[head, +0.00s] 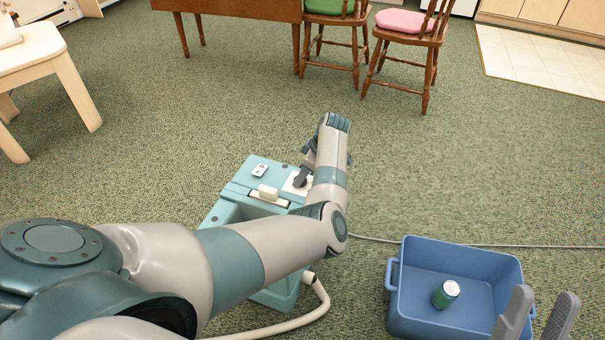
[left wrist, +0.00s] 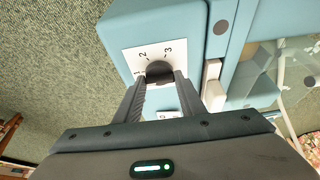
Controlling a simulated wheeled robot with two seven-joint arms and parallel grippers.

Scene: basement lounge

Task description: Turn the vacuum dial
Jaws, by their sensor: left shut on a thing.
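The teal vacuum (head: 233,189) stands on the carpet in the middle of the head view, partly hidden behind my left arm. My left gripper (left wrist: 160,80) is shut on the dial, one finger on each side. The dial's pointer cannot be made out. In the head view my left gripper (head: 302,181) reaches the plate from above. My right gripper (head: 544,297) is open and empty at the lower right.
A blue bin (head: 418,325) with a green can (head: 446,294) inside stands right of the vacuum, close to my right gripper. A pale hose (head: 318,312) curves from the vacuum. A grey cord (head: 480,245) runs behind the bin. Chairs and a wooden table (head: 240,8) stand farther back, with open carpet between.

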